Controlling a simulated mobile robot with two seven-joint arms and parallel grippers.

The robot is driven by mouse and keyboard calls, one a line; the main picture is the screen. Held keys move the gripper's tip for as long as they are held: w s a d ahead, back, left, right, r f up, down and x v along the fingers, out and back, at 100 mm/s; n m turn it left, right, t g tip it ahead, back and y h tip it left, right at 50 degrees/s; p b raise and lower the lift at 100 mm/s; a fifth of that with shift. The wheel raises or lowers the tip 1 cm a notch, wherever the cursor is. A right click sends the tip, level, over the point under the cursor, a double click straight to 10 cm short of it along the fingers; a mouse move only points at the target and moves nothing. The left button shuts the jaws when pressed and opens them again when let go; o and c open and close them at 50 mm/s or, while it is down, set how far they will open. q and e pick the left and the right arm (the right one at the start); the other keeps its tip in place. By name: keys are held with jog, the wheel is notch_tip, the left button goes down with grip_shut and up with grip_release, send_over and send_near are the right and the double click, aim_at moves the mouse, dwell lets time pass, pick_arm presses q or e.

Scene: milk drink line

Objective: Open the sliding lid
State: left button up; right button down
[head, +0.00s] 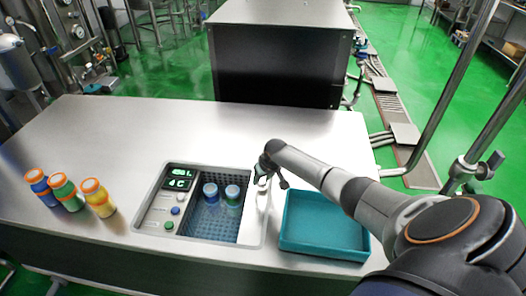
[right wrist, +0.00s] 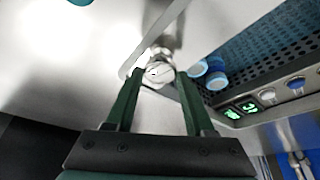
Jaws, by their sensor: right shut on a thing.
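The unit set into the steel counter has a recess with a dark perforated floor (head: 215,222). Two bottles with blue caps (head: 210,190) (head: 232,192) stand in it. The lid's pale metal edge strip (head: 248,218) runs along the right side of the recess; I cannot tell how far any clear panel covers it. My right gripper (head: 264,176) is at this strip's far end. In the right wrist view its dark green fingers (right wrist: 158,98) are on either side of a round silver knob (right wrist: 158,72), shut on it. My left gripper is not in view.
A control panel with a green display (head: 180,178) and buttons is left of the recess. Three bottles with orange caps (head: 64,190) stand at the counter's left. An empty teal tray (head: 322,232) lies right of the unit, below my right arm. The counter behind is clear.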

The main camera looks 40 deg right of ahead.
jog(key=shift+c, duration=1.3)
grip_release()
jog(key=shift+s+r, duration=0.15)
jog(key=shift+r, duration=0.3)
jog(key=p+v, duration=0.3)
jog(key=v, duration=0.8)
jog(key=shift+r, duration=0.3)
jog(key=shift+s, duration=0.1)
